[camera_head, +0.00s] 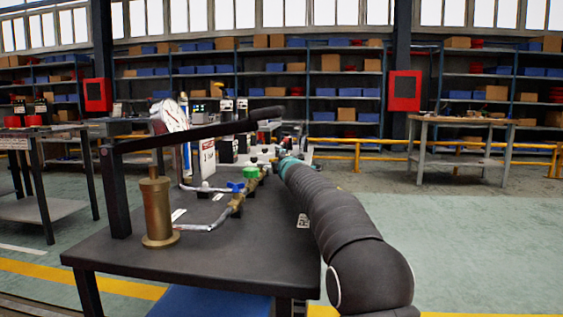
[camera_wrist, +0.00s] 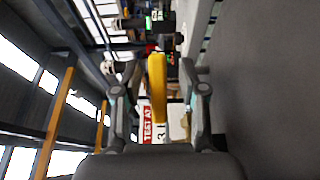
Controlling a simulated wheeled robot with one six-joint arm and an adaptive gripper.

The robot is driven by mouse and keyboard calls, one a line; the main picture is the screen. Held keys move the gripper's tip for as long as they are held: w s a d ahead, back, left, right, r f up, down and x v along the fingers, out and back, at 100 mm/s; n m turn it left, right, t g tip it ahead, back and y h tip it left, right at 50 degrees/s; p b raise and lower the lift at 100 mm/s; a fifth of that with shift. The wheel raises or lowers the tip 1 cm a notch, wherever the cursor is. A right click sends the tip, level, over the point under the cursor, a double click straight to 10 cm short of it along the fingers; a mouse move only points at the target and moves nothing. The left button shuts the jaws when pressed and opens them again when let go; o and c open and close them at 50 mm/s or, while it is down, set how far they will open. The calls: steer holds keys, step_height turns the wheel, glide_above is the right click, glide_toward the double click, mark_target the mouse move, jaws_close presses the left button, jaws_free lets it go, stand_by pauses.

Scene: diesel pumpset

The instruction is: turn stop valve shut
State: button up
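In the wrist view a yellow lever handle (camera_wrist: 157,88) stands between the fingers of my gripper (camera_wrist: 150,78). The fingers are wide apart, with a gap on both sides of the handle, and hold nothing. Whether this handle belongs to the stop valve cannot be told. In the head view my gripper (camera_head: 284,158) is at the far end of the bench pipework, partly hidden by my arm. A green-handled valve (camera_head: 251,172) and a blue-handled valve (camera_head: 236,186) sit on the brass pipe line to its left. The yellow handle cannot be made out there.
A red and white "TEST AT" sign (camera_wrist: 147,125) shows behind the fingers. Open floor lies right of the bench.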

steer(key=shift+a, duration=0.15)
steer(key=shift+s+r, duration=0.1)
steer(key=shift+s, duration=0.15)
steer(key=shift+s, duration=0.4)
steer(key=shift+s+d, duration=0.2)
steer(key=shift+s, duration=0.85)
steer(key=shift+s+d, duration=0.25)
steer(key=shift+s, duration=0.75)
steer(key=shift+s+d, duration=0.2)
steer(key=shift+s, duration=0.85)
